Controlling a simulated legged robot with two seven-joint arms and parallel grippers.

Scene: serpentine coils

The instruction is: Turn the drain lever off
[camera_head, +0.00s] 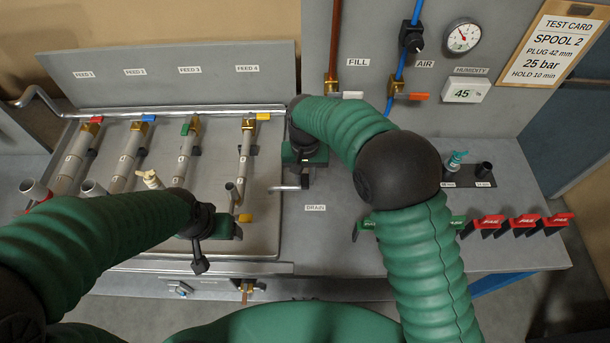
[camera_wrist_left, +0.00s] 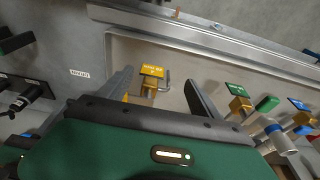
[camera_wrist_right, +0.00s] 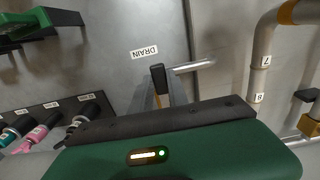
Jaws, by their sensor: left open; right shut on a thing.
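The drain valve's black lever handle (camera_wrist_right: 158,78) stands beside the DRAIN label (camera_wrist_right: 144,52) in the right wrist view, next to a short metal pipe (camera_wrist_right: 195,66). My right gripper (camera_wrist_right: 165,96) is shut on this lever. In the head view my right gripper (camera_head: 303,178) is at the panel left of and above the DRAIN label (camera_head: 315,208), and its body hides the lever. My left gripper (camera_wrist_left: 158,84) is open and empty. A yellow-handled valve (camera_wrist_left: 152,72) shows between its spread fingers; I cannot tell whether they touch it.
Several feed pipes with coloured valve handles fill the tray (camera_head: 265,235) at left. FILL valve (camera_head: 345,95) and AIR valve (camera_head: 412,96) are on the back panel. Red clamps (camera_head: 525,222) and a teal fitting (camera_head: 455,160) are at right.

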